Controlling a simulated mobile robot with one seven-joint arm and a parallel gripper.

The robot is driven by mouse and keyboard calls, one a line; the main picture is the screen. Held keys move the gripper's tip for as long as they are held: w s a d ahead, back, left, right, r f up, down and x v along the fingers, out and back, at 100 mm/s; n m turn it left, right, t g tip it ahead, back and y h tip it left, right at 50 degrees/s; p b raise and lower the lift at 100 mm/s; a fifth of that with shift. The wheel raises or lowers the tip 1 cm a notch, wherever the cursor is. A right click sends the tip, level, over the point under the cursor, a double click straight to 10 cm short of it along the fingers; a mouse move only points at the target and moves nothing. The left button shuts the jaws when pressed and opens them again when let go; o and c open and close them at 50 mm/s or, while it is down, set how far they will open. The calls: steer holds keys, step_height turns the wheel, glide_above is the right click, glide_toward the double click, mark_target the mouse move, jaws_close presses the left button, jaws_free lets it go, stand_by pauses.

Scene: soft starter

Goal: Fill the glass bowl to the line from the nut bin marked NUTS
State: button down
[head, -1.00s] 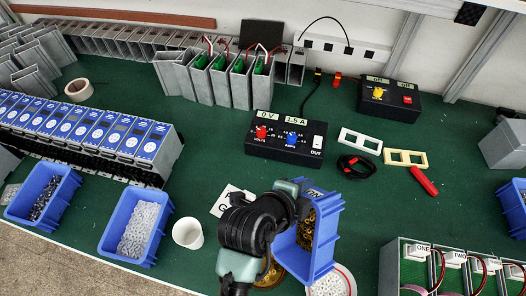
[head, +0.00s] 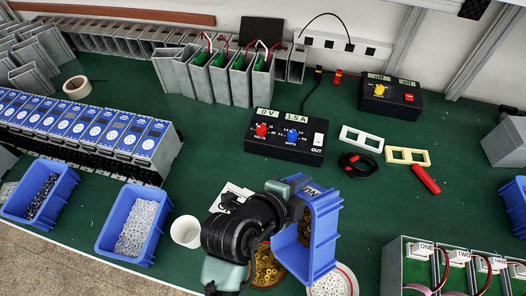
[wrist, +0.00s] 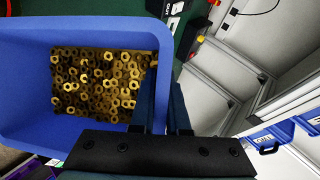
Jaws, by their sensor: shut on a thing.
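My gripper (head: 298,188) is shut on the wall of a blue bin (head: 322,238) at the lower middle of the head view. The bin is raised and strongly tilted, its open side facing left. In the wrist view the bin's wall (wrist: 85,32) frames many brass nuts (wrist: 95,85) lying inside. My arm and the bin hide part of the bowl. I cannot make out its line.
A white-filled round dish (head: 335,280) stands close right of the bowl. A white cup (head: 186,231) and a blue bin of clear pieces (head: 133,225) are to the left. A black control box (head: 286,138) is behind.

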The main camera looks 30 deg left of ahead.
steer(key=shift+s+a+r+b, duration=0.15)
steer(key=shift+s+a+b, duration=0.05)
steer(key=shift+s+b, duration=0.1)
steer(key=w+d+f+m+g+y+b, duration=0.2)
steer(key=w+d+f+g+y+b, duration=0.4)
steer(key=w+f+g, duration=0.5)
step_height(320, 180, down, 2)
steer(key=shift+w+d+f+g+b, duration=0.1)
steer(key=shift+w+d+g+b, duration=0.3)
steer(key=shift+w+d+b, duration=0.45)
stand_by(0.8)
steer(key=shift+a+g+y+b, duration=0.1)
steer(key=shift+g+y+b, duration=0.2)
steer(key=shift+b, duration=0.65)
